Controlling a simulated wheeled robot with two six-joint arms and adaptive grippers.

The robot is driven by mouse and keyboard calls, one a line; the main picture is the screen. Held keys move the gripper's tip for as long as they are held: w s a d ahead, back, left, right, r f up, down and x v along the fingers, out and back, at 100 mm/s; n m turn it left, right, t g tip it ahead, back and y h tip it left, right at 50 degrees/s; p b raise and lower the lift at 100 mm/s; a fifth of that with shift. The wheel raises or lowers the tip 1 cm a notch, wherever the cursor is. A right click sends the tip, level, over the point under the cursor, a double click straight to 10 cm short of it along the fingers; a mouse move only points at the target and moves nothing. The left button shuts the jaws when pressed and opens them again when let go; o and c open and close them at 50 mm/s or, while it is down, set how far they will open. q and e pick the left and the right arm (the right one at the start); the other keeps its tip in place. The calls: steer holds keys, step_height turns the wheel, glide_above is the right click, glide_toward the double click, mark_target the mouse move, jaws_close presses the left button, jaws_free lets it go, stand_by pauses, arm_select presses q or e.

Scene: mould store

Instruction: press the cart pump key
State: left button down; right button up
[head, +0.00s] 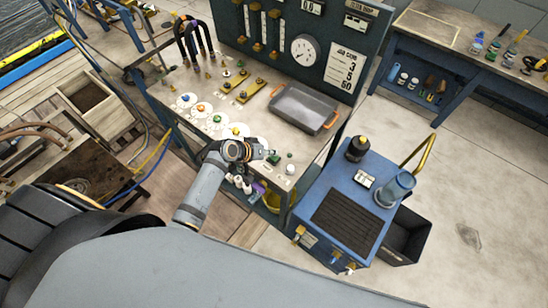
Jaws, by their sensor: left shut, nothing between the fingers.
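The blue cart (328,187) stands at the right of the bench, with a yellow handle (417,152) at its far right. On its top is a small pale block (365,181) with dark marks, which may hold the pump key; it is too small to tell. My left gripper (272,156) is shut and empty. It is over the front right part of the bench, left of the cart and apart from it. My right gripper is not in view.
The cart top also bears a dark knob-like part (357,149), a clear blue cylinder (396,188) and a black ribbed mat (347,220). The bench holds a grey tray (303,108) with orange handles and several coloured knobs. A black bin (407,237) stands beside the cart.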

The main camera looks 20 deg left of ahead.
mark_target(272, 158)
arm_select(q)
steer(key=shift+f, duration=0.5)
stand_by(0.6)
steer(key=shift+r+p, duration=0.7)
steer(key=shift+r, duration=0.25)
step_height(272, 158, up, 6)
steer(key=p, duration=0.6)
